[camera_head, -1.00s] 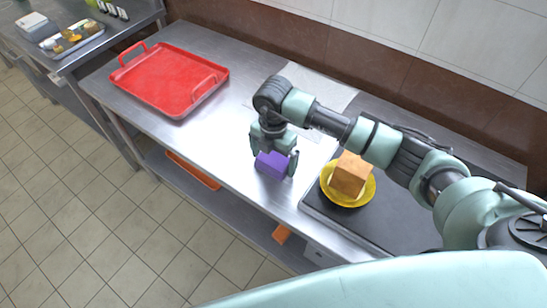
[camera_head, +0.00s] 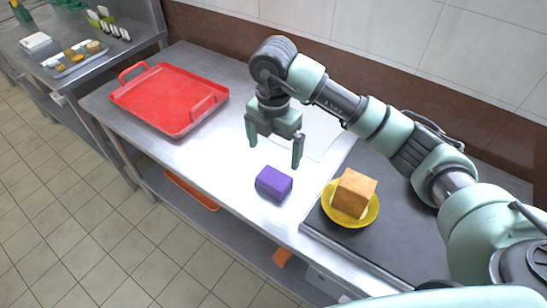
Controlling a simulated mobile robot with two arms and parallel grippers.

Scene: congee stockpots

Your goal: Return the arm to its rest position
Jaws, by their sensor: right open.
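My right gripper (camera_head: 274,152) is open and empty, fingers pointing down, above the steel table. Its arm (camera_head: 385,125) comes in from the right and bends down at the wrist. A purple block (camera_head: 273,184) lies on the table just below the fingertips, apart from them. A yellow plate (camera_head: 350,218) with an orange-brown block (camera_head: 355,193) on it sits on a dark surface to the right. My left gripper is not in view.
A red tray (camera_head: 168,98) with handles stands on the table's left part. The steel table (camera_head: 225,165) has bare room between tray and purple block. The tiled wall (camera_head: 395,35) runs behind. A second table (camera_head: 70,72) with small items stands at the far left.

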